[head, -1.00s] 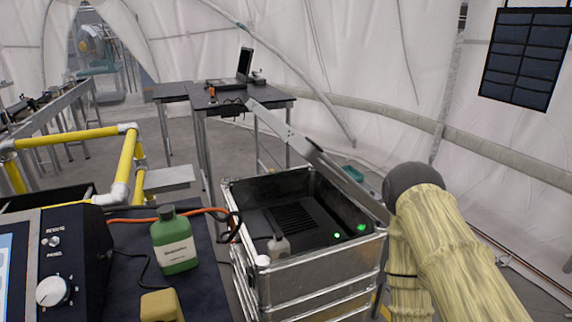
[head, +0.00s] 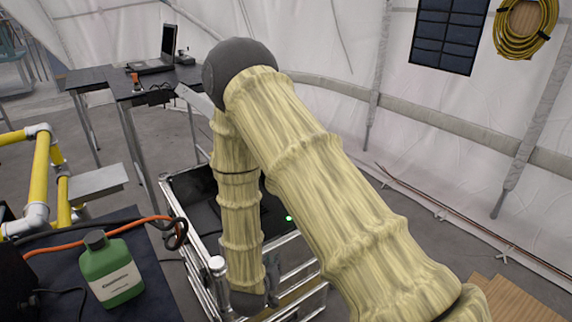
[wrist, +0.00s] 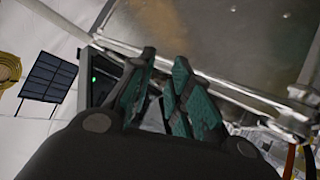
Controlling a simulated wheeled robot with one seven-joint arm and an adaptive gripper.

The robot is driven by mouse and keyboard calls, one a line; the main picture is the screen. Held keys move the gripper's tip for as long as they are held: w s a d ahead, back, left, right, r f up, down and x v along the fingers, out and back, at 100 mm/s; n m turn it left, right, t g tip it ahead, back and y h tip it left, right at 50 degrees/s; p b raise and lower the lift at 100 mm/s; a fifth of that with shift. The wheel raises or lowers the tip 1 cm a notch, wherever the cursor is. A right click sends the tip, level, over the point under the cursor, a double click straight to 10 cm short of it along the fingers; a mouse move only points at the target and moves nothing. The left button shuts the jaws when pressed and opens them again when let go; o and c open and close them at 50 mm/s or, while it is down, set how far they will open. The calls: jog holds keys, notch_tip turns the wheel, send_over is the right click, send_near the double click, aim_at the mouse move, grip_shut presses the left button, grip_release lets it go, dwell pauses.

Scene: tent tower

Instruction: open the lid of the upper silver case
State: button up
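The upper silver case (head: 188,228) stands low in the middle of the head view, its dark inside partly showing with a green light in it. Its lid is raised; only a grey end of the lid (head: 193,102) shows beside my arm, which hides the rest. In the wrist view a large scuffed metal panel (wrist: 215,40), seemingly the lid, fills the upper right. My gripper (wrist: 164,58) has teal-padded fingers with a gap between their tips, just before a metal rim. I see nothing held. The gripper is hidden in the head view.
A green bottle (head: 112,270) stands on a dark table left of the case. An orange cable (head: 75,232) and yellow railing (head: 42,175) are nearby. A laptop (head: 160,60) sits on a table behind. The floor to the right is mostly clear.

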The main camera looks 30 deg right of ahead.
jog(key=w+r+m+g+h+p, duration=0.3)
jog(key=r+m+h, duration=0.6)
jog(key=r, duration=2)
jog(key=shift+n+g, duration=0.4)
jog(key=x, duration=0.5)
jog(key=w+p+x, duration=0.1)
jog(key=x, duration=0.3)
jog(key=shift+w+d, duration=0.15)
jog(key=shift+w, duration=0.1)
grip_shut()
